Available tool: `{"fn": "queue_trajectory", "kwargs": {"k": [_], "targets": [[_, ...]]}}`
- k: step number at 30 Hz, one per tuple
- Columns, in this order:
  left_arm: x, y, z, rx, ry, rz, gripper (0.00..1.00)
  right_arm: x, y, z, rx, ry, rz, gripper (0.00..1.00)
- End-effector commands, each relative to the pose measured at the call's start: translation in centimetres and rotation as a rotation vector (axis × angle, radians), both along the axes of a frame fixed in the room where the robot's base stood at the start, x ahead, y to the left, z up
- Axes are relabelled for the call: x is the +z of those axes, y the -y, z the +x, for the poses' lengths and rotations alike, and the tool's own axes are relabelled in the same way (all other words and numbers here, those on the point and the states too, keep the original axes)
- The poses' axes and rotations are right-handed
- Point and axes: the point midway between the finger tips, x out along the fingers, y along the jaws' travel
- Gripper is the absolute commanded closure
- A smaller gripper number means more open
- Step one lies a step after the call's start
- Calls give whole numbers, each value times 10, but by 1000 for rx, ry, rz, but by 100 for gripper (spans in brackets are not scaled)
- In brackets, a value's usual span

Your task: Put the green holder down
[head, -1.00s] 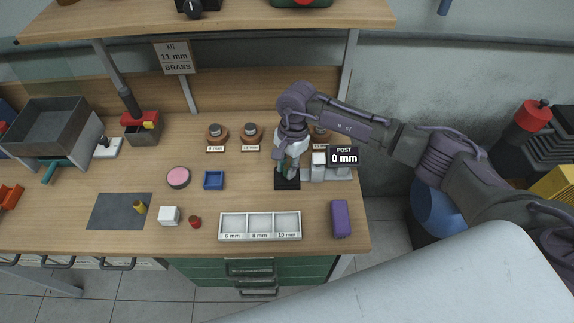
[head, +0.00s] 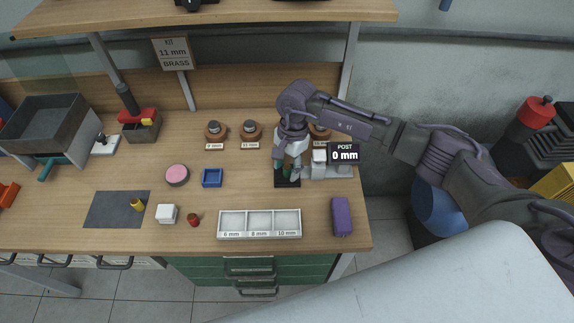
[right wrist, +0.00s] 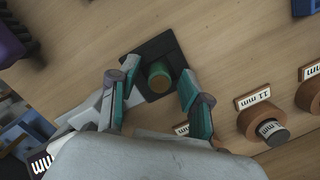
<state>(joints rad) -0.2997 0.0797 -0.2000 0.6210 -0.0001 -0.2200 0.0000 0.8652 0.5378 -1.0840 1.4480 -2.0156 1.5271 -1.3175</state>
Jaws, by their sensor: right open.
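The green holder (right wrist: 158,76) is a short green cylinder with a brass-coloured top. In the right wrist view it stands on a square black base (right wrist: 142,50) on the bench. My right gripper (right wrist: 157,72) is open, with one teal-padded finger on each side of the holder and a gap to both. In the head view my right gripper (head: 287,170) points down over the black base (head: 288,183), and the holder is mostly hidden behind the fingers. My left gripper is not in view.
A grey post gauge (head: 318,172) with a "0 mm" display (head: 345,154) stands close on the right. Labelled wooden stands (head: 250,131) are behind.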

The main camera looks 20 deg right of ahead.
Motion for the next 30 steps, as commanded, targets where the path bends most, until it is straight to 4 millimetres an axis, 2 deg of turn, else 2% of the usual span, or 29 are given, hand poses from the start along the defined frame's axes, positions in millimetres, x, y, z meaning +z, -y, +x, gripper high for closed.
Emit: {"fn": "queue_trajectory", "kwargs": {"k": [6,7,9,18,23,30], "targets": [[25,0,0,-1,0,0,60,21,0,0,0,0,2,52],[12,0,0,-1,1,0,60,20,1,2,0,5,2,52],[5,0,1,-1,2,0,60,32,3,4,1,6,1,52],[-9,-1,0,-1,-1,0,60,78,9,6,0,2,0,52],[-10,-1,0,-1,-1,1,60,86,10,6,0,2,0,52],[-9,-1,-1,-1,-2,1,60,86,10,6,0,1,0,52]]}}
